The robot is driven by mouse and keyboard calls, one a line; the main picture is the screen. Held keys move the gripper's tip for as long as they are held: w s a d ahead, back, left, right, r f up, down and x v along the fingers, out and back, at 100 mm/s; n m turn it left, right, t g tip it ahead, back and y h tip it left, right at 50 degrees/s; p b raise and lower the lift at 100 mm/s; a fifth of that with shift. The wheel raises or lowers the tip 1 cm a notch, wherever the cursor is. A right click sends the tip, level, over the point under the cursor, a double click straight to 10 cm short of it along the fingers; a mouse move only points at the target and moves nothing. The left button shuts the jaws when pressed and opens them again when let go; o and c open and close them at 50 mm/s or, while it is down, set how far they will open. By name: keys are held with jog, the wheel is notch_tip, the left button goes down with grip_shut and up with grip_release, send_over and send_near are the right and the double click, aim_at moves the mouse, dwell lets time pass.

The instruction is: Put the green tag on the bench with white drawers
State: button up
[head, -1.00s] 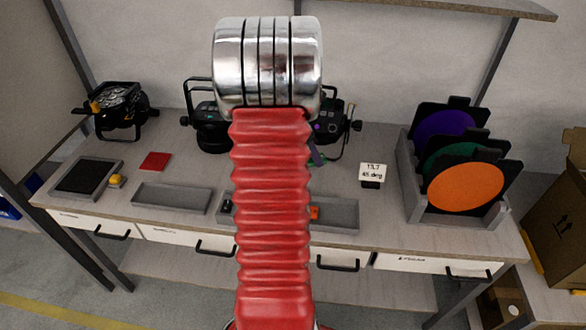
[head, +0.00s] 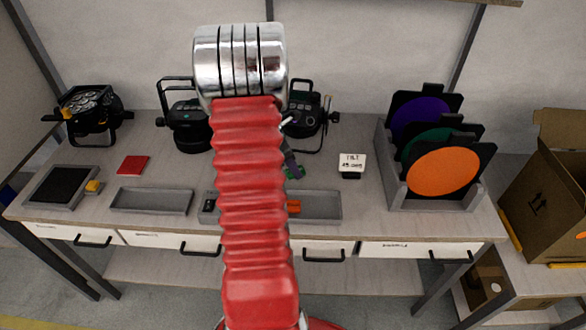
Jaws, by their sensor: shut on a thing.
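The bench with white drawers (head: 365,218) spans the middle of the head view, with a grey-brown top and black drawer handles. My red, ribbed arm and its silver joint hide the bench's centre. My gripper (head: 291,164) shows only in part, just right of the arm, as a dark, purplish finger pointing down. The green tag (head: 297,173) shows as a small green patch at the fingertip, and my gripper is shut on it. Most of the tag is hidden. I cannot tell whether it touches the bench top.
Black lamps (head: 185,125) stand along the back. A rack (head: 388,180) holds purple, green and orange discs at the right. A white sign (head: 352,162), grey trays (head: 150,200), a red square (head: 133,165) and a black pad (head: 60,185) lie around. Bare top remains around the sign.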

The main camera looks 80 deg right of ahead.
jog(key=shift+f, duration=0.2)
jog(key=shift+f, duration=0.1)
jog(key=o, duration=1)
jog(key=v, duration=1.2)
jog(key=shift+w, duration=0.1)
